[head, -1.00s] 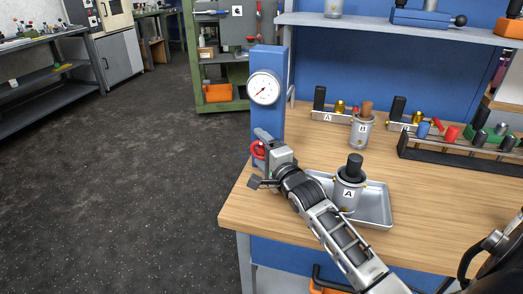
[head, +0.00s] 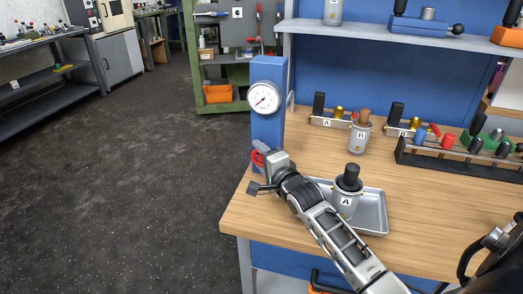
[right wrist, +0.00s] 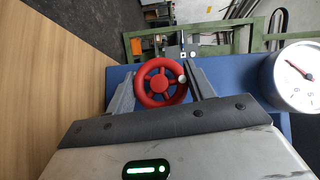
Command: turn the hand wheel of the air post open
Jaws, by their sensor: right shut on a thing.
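The blue air post (head: 267,128) stands at the table's left edge with a round white gauge (head: 263,98) on its front. The red hand wheel (head: 257,159) sits low on the post, partly hidden by my right gripper (head: 262,170). In the right wrist view the spoked red wheel (right wrist: 160,82), with a small pale knob on its rim, lies between the two fingers of my right gripper (right wrist: 161,86). That gripper is shut on the wheel. The gauge also shows in the right wrist view (right wrist: 296,76). My left gripper is not in view.
A metal tray (head: 374,222) holds a grey drum marked A (head: 346,200), close beside my right forearm. A drum marked B (head: 360,138) stands behind it. A dark rack (head: 450,165) with several coloured parts is at the right. The table's front left is clear.

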